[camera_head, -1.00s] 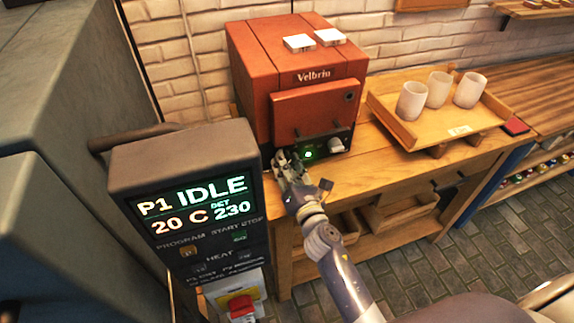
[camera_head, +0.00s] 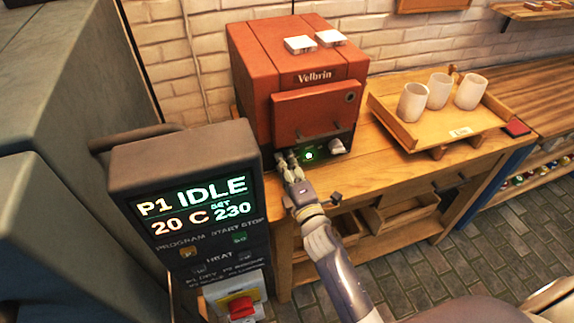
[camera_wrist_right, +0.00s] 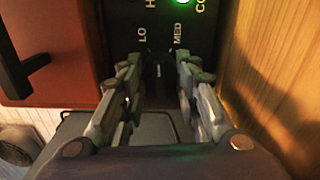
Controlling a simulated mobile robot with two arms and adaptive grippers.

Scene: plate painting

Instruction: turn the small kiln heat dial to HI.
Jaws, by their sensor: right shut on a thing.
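The small kiln (camera_head: 290,65) is a red-brown box marked Velbrin, standing on a wooden bench. Its dark front panel (camera_wrist_right: 178,30) shows a lit green lamp (camera_head: 309,155) and a pale knob (camera_head: 337,146). The wrist view shows the labels LO, MED and part of an H above the dark heat dial (camera_wrist_right: 158,68). My right gripper (camera_head: 283,157) is at the panel's left end. In the wrist view its fingers (camera_wrist_right: 158,80) are shut on the dial, one on each side. Which label the dial points to cannot be told. My left gripper is not in view.
A control box (camera_head: 195,165) reading P1 IDLE, 20 C, SET 230 stands close on the left, beside a large grey cabinet (camera_head: 60,80). A wooden tray (camera_head: 455,127) with three pale cups is right of the kiln. Two white blocks lie on the kiln.

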